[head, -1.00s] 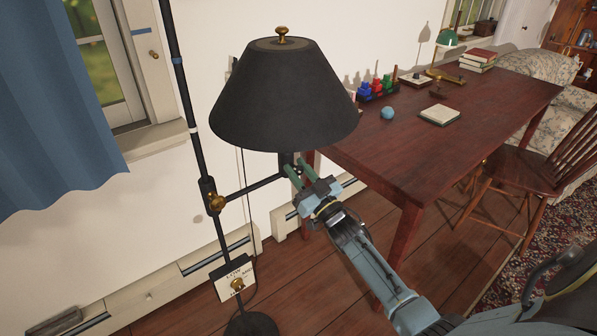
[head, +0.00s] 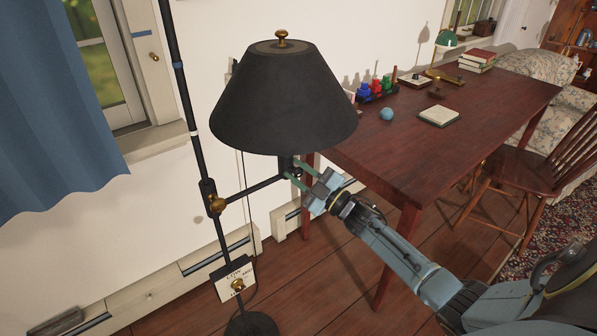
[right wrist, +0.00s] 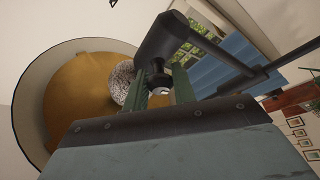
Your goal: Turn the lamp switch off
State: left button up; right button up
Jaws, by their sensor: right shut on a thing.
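The floor lamp has a black cone shade (head: 283,100) with a brass finial, on a black side arm (head: 252,188) from a dark pole. Under the shade hangs the black socket (head: 286,166); it also shows in the right wrist view (right wrist: 172,38). My right gripper (head: 295,174) is just below the shade with its green fingers at the socket. In the right wrist view the fingers (right wrist: 158,90) are on both sides of a small dark switch (right wrist: 157,78) with a pale end. The fingers hide part of the switch. My left gripper is not in view.
A dark red wooden table (head: 450,105) stands to the right, with books, a blue ball (head: 387,114) and coloured pieces on it. A wooden chair (head: 510,185) is at its near side. A blue curtain (head: 55,110) hangs at the left. A sign (head: 236,279) hangs on the lamp pole.

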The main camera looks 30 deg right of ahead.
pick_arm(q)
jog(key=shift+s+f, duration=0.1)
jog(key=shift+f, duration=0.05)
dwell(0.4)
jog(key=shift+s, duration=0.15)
pick_arm(e)
jog(key=o, duration=1)
jog(key=shift+s, duration=0.15)
jog(key=shift+s+d+f, duration=0.2)
jog(key=shift+s, duration=0.1)
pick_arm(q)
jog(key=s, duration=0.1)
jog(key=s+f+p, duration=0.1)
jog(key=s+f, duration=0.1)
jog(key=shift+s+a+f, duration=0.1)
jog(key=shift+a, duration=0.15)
pick_arm(e)
jog(key=v, duration=1.2)
jog(key=shift+s+d, duration=0.1)
jog(key=shift+s, duration=0.1)
